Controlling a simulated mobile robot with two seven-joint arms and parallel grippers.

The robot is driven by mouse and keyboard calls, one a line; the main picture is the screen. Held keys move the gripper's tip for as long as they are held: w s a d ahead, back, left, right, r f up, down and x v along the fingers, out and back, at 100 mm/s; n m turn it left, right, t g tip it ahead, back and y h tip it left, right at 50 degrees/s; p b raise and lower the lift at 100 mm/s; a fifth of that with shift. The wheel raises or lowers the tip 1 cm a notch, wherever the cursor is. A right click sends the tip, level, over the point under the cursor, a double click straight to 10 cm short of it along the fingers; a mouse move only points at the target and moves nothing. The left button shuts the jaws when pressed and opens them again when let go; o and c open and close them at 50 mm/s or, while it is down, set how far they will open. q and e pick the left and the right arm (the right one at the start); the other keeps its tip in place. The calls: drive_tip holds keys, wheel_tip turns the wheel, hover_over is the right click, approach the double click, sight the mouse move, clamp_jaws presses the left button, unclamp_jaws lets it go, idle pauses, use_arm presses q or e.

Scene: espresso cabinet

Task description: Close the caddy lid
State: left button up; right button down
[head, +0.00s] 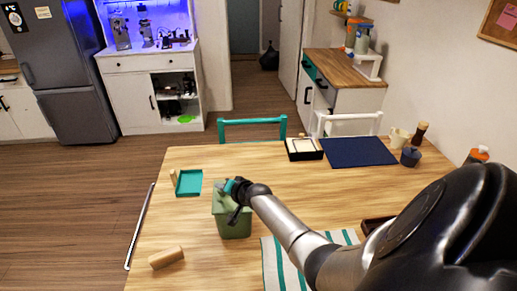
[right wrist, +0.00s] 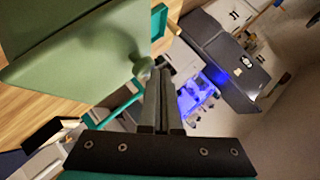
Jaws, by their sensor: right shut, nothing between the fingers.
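The green caddy (head: 235,226) stands on the wooden table, left of centre in the head view. My right gripper (head: 232,187) is at the top of the caddy, shut and empty. In the right wrist view its fingertips (right wrist: 160,72) are together, close beside a small round green knob (right wrist: 142,66). A broad light green panel (right wrist: 75,45), seemingly the caddy lid, fills the upper left there. My arm and gripper partly hide the caddy's top, and I cannot tell the lid's exact angle. My left gripper is out of view.
A teal tray (head: 189,183) lies behind and left of the caddy. A wooden block (head: 166,257) lies at the front left. A striped towel (head: 271,265) is at the front right. A dark blue mat (head: 358,152) and a black-rimmed box (head: 304,149) lie farther back.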

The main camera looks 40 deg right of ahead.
sight(223, 199)
drive_tip(key=shift+w+a+f, duration=0.1)
drive_tip(key=shift+f, duration=0.05)
idle(0.5)
drive_tip(key=shift+r+p, duration=0.35)
drive_tip(key=shift+r, duration=0.15)
drive_tip(key=s+a+r+p, duration=0.4)
drive_tip(key=r+p, duration=0.3)
drive_tip(key=r, duration=0.3)
drive_tip(key=shift+s+p, duration=0.35)
drive_tip(key=shift+s, duration=0.55)
